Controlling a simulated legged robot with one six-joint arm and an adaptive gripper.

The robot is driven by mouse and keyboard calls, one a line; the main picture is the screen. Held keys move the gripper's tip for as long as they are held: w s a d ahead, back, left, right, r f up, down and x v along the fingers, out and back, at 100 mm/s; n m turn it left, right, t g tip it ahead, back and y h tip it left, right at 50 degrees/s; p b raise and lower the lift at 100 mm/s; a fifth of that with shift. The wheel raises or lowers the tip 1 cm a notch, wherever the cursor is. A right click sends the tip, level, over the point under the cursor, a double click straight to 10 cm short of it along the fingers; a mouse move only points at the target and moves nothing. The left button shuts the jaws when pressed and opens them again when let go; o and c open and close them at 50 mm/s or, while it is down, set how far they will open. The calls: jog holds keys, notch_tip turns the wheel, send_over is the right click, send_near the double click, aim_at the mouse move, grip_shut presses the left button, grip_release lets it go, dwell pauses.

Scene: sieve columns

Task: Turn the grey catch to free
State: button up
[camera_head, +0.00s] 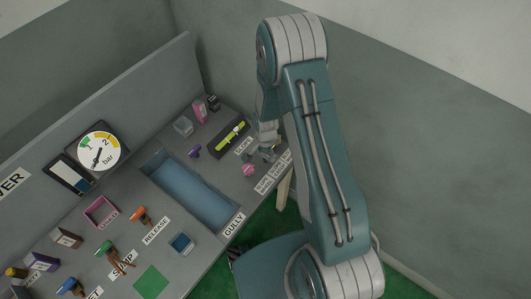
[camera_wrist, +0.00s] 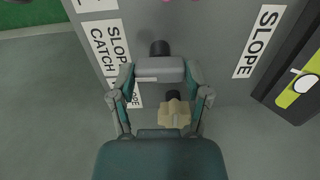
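In the wrist view my gripper (camera_wrist: 160,74) has its two fingers set wide apart, one at each end of a grey bar (camera_wrist: 160,68). The bar appears to be the grey catch, with a black round part (camera_wrist: 160,48) just beyond it. No clear gap shows between the fingers and the bar ends, but I cannot tell if they press on it. The "SLOPE CATCH" label (camera_wrist: 108,45) lies to the left, partly hidden by the left finger. In the head view my gripper (camera_head: 264,152) is low over the panel's right end, and the catch cannot be made out there.
A tan block with a black top (camera_wrist: 174,114) lies between the fingers, closer to my palm. A yellow-green bar (camera_head: 230,134) sits in a dark frame behind. A pink knob (camera_head: 248,170) is close to my gripper. The blue gully (camera_head: 190,188) lies left.

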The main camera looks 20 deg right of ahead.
dwell(0.4)
jog(key=n, duration=0.4)
jog(key=shift+n, duration=0.3)
jog(key=n, duration=0.4)
jog(key=shift+n, duration=0.3)
jog(key=n, duration=0.4)
jog(key=shift+w, duration=0.1)
jog(key=shift+n, duration=2.4)
jog(key=o, duration=1.2)
jog(key=shift+c, duration=0.2)
